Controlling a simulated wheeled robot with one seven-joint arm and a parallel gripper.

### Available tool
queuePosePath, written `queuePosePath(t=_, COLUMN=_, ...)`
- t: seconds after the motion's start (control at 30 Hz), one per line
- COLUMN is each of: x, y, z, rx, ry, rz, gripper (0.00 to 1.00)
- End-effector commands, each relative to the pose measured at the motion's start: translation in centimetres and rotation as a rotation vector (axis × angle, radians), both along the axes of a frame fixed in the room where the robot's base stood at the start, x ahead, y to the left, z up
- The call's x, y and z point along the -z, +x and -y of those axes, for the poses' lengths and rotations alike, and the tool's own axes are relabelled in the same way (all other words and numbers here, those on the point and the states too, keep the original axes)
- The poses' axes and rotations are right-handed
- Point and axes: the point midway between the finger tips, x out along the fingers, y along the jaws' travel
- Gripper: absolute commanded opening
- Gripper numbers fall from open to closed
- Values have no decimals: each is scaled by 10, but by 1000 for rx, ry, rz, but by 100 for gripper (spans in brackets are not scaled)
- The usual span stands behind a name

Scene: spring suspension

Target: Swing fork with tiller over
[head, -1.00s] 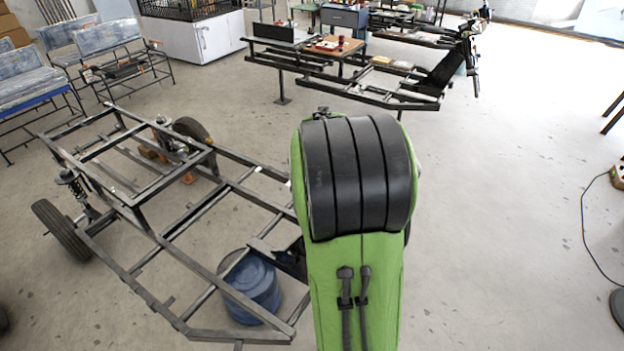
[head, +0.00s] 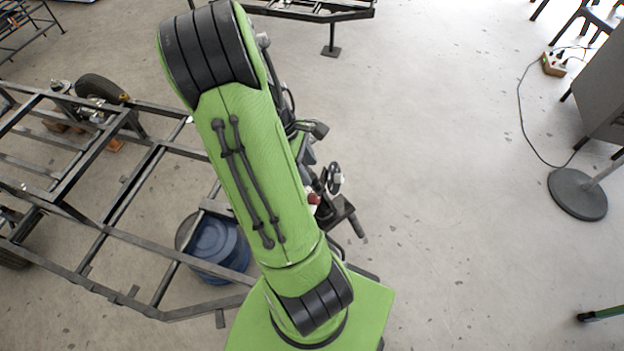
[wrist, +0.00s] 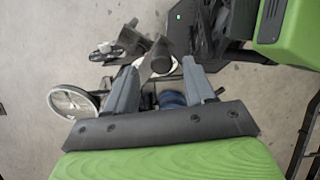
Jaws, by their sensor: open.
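My gripper (wrist: 160,66) is open in the wrist view, its two grey fingers spread apart. A dark, angled metal piece (wrist: 157,50), perhaps the fork with its tiller, shows between and beyond the fingertips; I cannot tell whether they touch it. A spoked wheel (wrist: 72,101) stands to the left of the fingers. In the head view, my green arm hides most of this area. A small pale wheel (head: 335,178) and a dark bar (head: 347,217) show just right of the arm. The fork and tiller cannot be told apart clearly there.
A dark steel chassis frame (head: 105,215) fills the left, with a blue barrel (head: 222,250) under its near right part. Another steel frame (head: 315,14) stands at the back. A round stand base (head: 577,194) and a cable lie at right. The floor at centre right is open.

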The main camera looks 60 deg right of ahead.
Motion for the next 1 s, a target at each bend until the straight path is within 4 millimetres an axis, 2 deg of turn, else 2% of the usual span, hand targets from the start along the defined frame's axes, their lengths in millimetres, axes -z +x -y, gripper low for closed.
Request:
queuePosePath(t=0.03, x=14, y=-5, z=0, rx=1, ry=3, rz=-3, gripper=54)
queuePosePath(t=0.2, x=38, y=-15, z=2, rx=1, ry=2, rz=-1, gripper=54)
queuePosePath(t=0.53, x=44, y=-18, z=3, rx=-1, ry=0, rz=1, gripper=54)
queuePosePath(t=0.9, x=43, y=-18, z=3, rx=-1, ry=0, rz=1, gripper=0)
queuePosePath(t=1.0, x=43, y=-18, z=3, rx=-1, ry=0, rz=1, gripper=0)
